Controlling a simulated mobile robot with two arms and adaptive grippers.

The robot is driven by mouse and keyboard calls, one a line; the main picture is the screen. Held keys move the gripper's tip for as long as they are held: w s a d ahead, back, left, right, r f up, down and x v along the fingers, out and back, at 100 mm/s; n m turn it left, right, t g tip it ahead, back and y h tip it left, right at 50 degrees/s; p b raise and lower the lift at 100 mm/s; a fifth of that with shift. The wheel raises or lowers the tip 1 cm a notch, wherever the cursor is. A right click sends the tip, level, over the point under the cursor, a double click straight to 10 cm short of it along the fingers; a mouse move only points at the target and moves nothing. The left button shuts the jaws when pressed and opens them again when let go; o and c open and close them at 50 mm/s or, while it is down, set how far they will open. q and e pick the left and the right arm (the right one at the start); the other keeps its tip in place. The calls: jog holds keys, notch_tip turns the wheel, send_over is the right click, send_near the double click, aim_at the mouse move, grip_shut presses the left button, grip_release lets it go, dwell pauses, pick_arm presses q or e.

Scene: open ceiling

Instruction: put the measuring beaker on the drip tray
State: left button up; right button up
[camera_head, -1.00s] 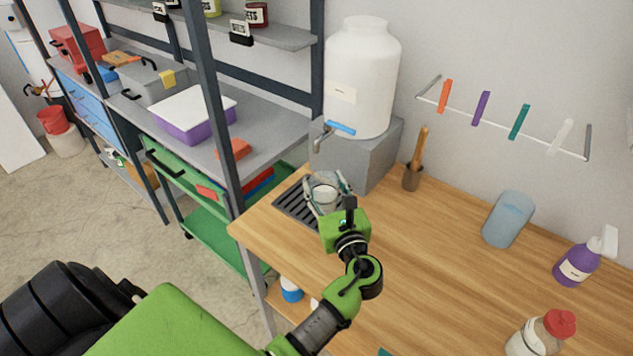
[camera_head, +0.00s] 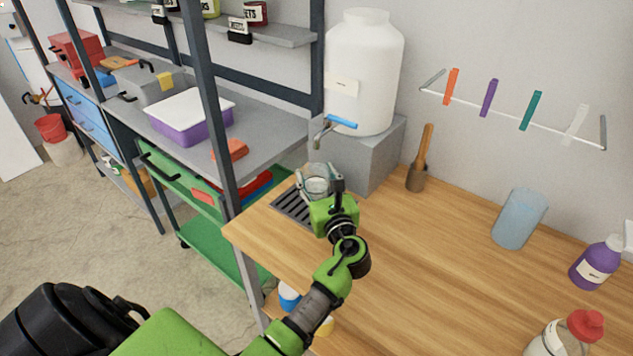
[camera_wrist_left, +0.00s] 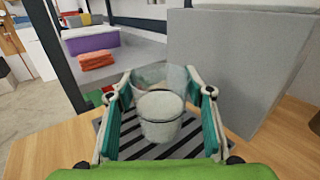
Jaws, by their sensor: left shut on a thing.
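The measuring beaker (camera_head: 317,186) is clear, with a pale lower part. It also shows in the left wrist view (camera_wrist_left: 161,118), upright between the two fingers. My left gripper (camera_head: 320,183) is shut on it. The drip tray (camera_head: 291,207) is dark and slatted and lies on the wooden counter below the dispenser tap. In the left wrist view its slats (camera_wrist_left: 185,142) show under and around the beaker. The beaker is over the tray; I cannot tell whether its base touches the slats. My right gripper is not in view.
A white dispenser (camera_head: 362,75) with a blue-handled tap (camera_head: 338,122) stands on a grey block (camera_head: 375,160) just behind the tray. The middle counter is clear.

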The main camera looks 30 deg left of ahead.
pick_arm(q)
jog(key=shift+r, duration=0.15)
jog(key=o, duration=1.2)
jog(key=shift+s, duration=0.1)
jog(key=b+v, duration=0.1)
jog(key=v, duration=0.9)
jog(key=shift+s+d+b, duration=0.1)
jog(key=shift+d+b, duration=0.2)
jog(key=shift+b, duration=0.05)
jog(key=shift+s+d, duration=0.5)
